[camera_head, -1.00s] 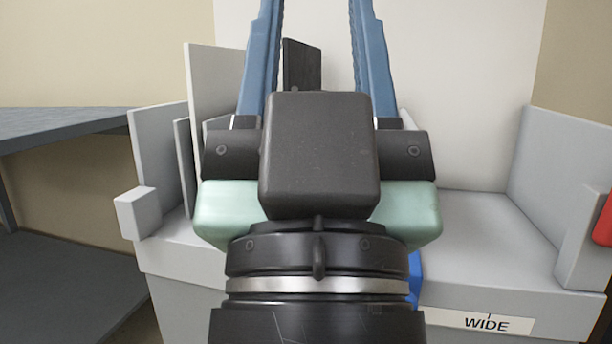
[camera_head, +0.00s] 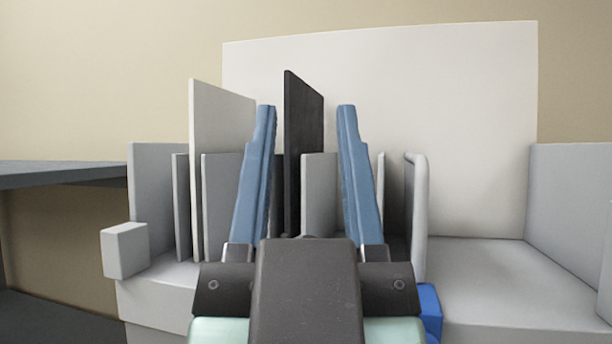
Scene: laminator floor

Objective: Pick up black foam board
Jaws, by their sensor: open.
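The black foam board (camera_head: 303,130) stands upright on edge in a grey rack, between grey dividers. My gripper (camera_head: 305,112) is open, with its two blue fingers pointing at the rack. In the picture the board shows between the fingers, nearer the left one. I cannot tell whether the fingertips reach as far as the board.
A white board (camera_head: 215,120) stands upright in a slot to the left. Grey dividers (camera_head: 318,190) flank the slots. A large cream panel (camera_head: 450,110) stands behind. A dark shelf (camera_head: 60,175) is at the far left.

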